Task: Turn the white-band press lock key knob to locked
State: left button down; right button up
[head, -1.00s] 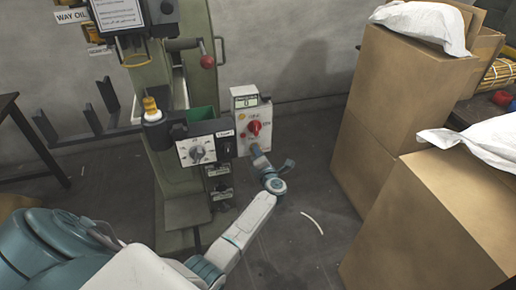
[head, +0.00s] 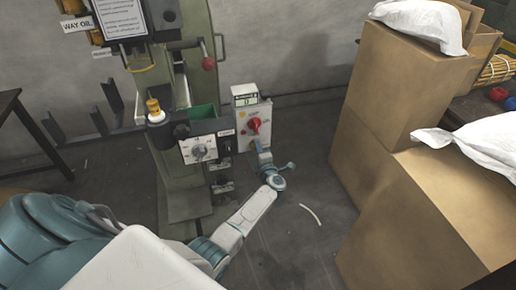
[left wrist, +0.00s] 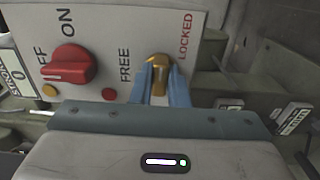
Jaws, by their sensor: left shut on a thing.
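The lock key knob (left wrist: 159,64) is a small brass-coloured knob on the white control panel (left wrist: 120,30), between the printed words FREE and LOCKED. In the left wrist view it stands upright between the blue fingers of my left gripper (left wrist: 160,80), which is shut on it. In the head view my left gripper (head: 259,147) reaches up to the lower part of the same panel, below the red switch (head: 256,125), and hides the knob. Which word the knob points to cannot be told clearly. My right gripper is not in view.
The red ON/OFF switch (left wrist: 68,66) sits close to the left of the fingers. A dial box (head: 199,149) and the green press column (head: 188,190) stand left of the panel. Cardboard boxes (head: 400,90) fill the right. Floor between is mostly clear.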

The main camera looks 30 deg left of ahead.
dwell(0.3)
pick_arm(q)
jog(key=c, duration=1.4)
grip_release()
jog(key=shift+d, duration=0.1)
jog(key=v, duration=1)
jog(key=shift+s+d, duration=0.2)
jog(key=shift+s, duration=0.1)
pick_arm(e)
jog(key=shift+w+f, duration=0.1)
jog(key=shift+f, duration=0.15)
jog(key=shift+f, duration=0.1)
